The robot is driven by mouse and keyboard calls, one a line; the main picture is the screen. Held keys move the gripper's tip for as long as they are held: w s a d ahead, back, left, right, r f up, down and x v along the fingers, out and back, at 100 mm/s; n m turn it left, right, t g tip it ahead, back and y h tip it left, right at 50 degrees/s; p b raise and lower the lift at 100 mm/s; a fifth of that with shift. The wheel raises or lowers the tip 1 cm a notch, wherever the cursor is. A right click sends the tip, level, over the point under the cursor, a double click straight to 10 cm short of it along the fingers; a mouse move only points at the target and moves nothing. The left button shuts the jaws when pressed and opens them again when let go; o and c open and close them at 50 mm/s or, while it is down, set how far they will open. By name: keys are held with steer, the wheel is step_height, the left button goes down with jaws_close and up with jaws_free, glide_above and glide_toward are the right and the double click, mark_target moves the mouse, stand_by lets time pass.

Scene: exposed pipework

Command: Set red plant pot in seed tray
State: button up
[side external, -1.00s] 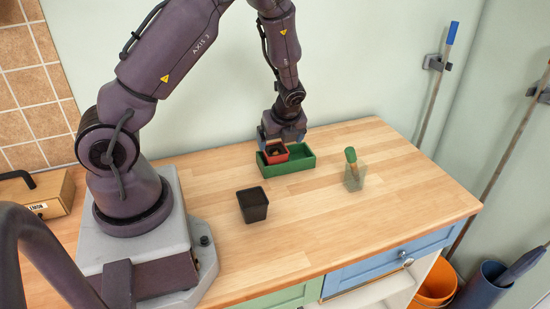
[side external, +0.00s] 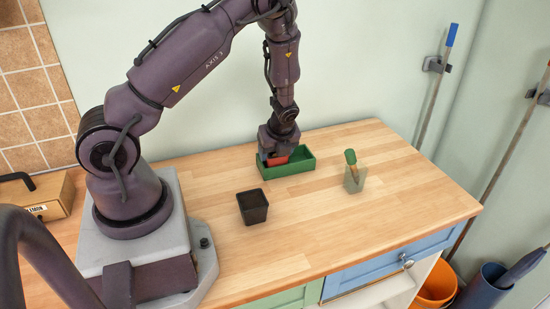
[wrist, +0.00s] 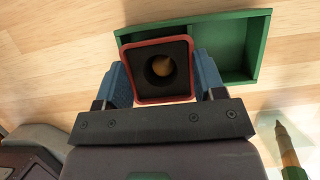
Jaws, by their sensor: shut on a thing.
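The red plant pot (side external: 276,161) is held in my gripper (side external: 273,156) at the left part of the green seed tray (side external: 302,169). In the wrist view the pot's red rim and dark inside (wrist: 178,55) sit between my two blue fingers (wrist: 160,80), one on each side. Something orange-brown shows inside the pot. The seed tray (wrist: 258,50) extends to the right behind it, with a divider and an empty compartment. The pot overlaps the tray's left part. Its base is hidden, so I cannot tell whether it touches the tray floor.
A black square pot (side external: 252,207) stands on the wooden worktop (side external: 330,220) in front of the tray. A clear holder (side external: 355,180) with a green-handled tool (side external: 350,157) stands to the right. The worktop between them is clear.

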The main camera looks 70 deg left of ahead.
steer(key=shift+r, duration=0.1)
steer(key=shift+w+r, duration=0.1)
steer(key=shift+r, duration=0.5)
steer(key=shift+s+d+r, duration=3.2)
steer(key=shift+s+r, duration=2.65)
steer(key=shift+s, duration=0.6)
steer(key=w+a+f, duration=0.2)
steer(key=w+f, duration=0.1)
steer(key=w, duration=0.1)
steer(key=w+a+f, duration=0.2)
steer(key=w+f, duration=0.1)
steer(key=w+a+f, duration=0.2)
steer(key=w+f, duration=0.1)
steer(key=w, duration=0.1)
steer(key=shift+w+a, duration=0.15)
steer(key=shift+w, duration=0.2)
steer(key=shift+w+a+f, duration=0.2)
steer(key=shift+w+f, duration=0.05)
steer(key=shift+f, duration=0.8)
steer(key=shift+w+f, duration=0.1)
steer(key=shift+f, duration=0.8)
